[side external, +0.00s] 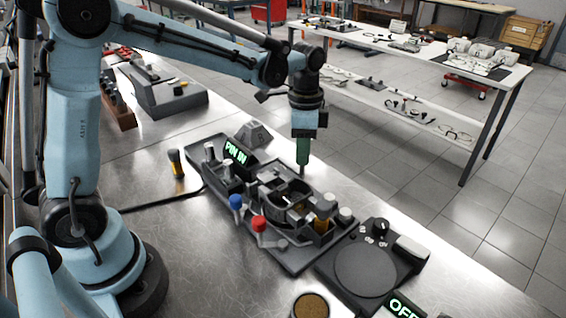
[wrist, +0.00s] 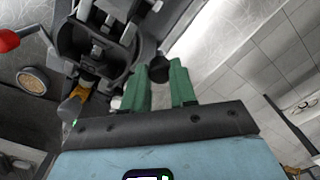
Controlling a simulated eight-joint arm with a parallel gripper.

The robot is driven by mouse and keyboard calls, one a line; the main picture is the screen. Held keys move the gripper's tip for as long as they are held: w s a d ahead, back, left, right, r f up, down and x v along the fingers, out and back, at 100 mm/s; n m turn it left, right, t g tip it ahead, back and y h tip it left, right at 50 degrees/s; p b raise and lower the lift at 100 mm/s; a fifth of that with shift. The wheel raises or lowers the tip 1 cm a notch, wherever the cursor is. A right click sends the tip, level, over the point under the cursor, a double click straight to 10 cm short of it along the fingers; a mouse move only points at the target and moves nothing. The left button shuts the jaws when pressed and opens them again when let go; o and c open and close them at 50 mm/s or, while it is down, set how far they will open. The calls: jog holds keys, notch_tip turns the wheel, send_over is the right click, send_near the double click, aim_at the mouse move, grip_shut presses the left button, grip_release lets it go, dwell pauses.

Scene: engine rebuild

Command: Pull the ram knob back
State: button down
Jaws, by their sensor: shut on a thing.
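The dark press fixture (side external: 293,262) stands on the metal bench, with a round open cradle in its middle, seen in the wrist view (wrist: 75,45). My gripper (side external: 303,163) points straight down at the far edge of the fixture. In the wrist view its two green fingers (wrist: 163,72) stand either side of a dark round knob (wrist: 159,66), which I take to be the ram knob. The fingers are shut on it. In the side view the fingers mostly hide the knob.
A blue-knobbed lever (side external: 236,202) and a red-knobbed lever (side external: 258,224) stand on the near side. A display (side external: 236,153) reads PIN IN. A round-plate device (side external: 366,270) with an OFF display sits right. A brass-topped cylinder (side external: 311,305) stands in front.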

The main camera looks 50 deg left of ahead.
send_over(277, 156)
jog(key=shift+a, duration=0.1)
dwell(0.4)
jog(key=c, duration=1)
grip_release()
jog(key=shift+o, duration=0.5)
jog(key=shift+r, duration=0.1)
